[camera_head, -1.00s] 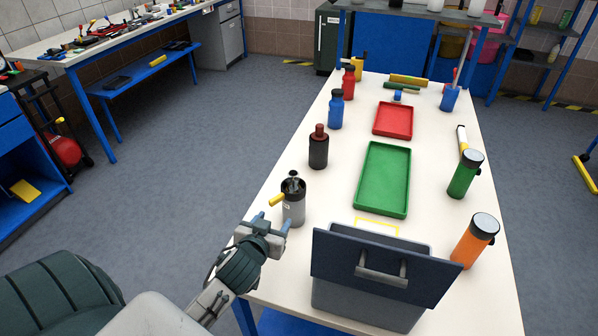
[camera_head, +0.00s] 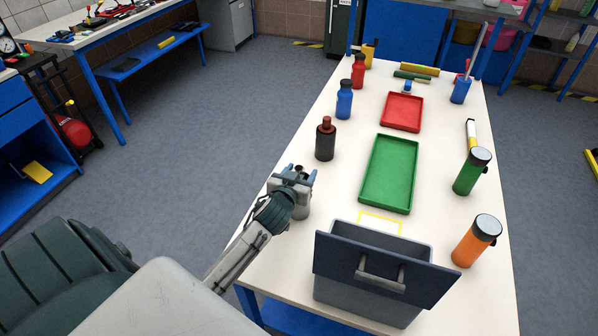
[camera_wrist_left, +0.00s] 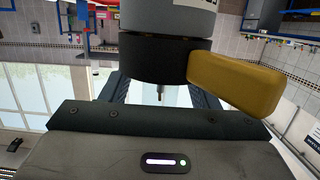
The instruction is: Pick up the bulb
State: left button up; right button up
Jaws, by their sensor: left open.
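I cannot pick out a bulb with certainty in either view. My left gripper (camera_head: 301,174) is open, at the grey canister (camera_head: 299,205) on the left edge of the white table. It hides most of the canister's top in the head view. In the left wrist view the canister's black end (camera_wrist_left: 160,58) and yellow handle (camera_wrist_left: 236,82) are close in front of the gripper, upside down. A thin metal tip (camera_wrist_left: 160,92) shows between the two fingers (camera_wrist_left: 158,90). I cannot tell whether the fingers touch the canister. My right gripper is out of view.
A grey bin (camera_head: 350,292) with a dark front panel stands at the near end. A green tray (camera_head: 388,172) and red tray (camera_head: 402,112) lie mid-table. A dark bottle (camera_head: 325,142) stands just beyond my gripper. Green (camera_head: 470,175) and orange (camera_head: 475,243) cylinders stand along the right edge.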

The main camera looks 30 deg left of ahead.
pick_arm(q)
jog(key=shift+w+a+f, duration=0.1)
jog(key=shift+w+f, duration=0.05)
jog(key=shift+w, duration=0.35)
jog(key=c, duration=1)
jog(key=shift+c, duration=0.2)
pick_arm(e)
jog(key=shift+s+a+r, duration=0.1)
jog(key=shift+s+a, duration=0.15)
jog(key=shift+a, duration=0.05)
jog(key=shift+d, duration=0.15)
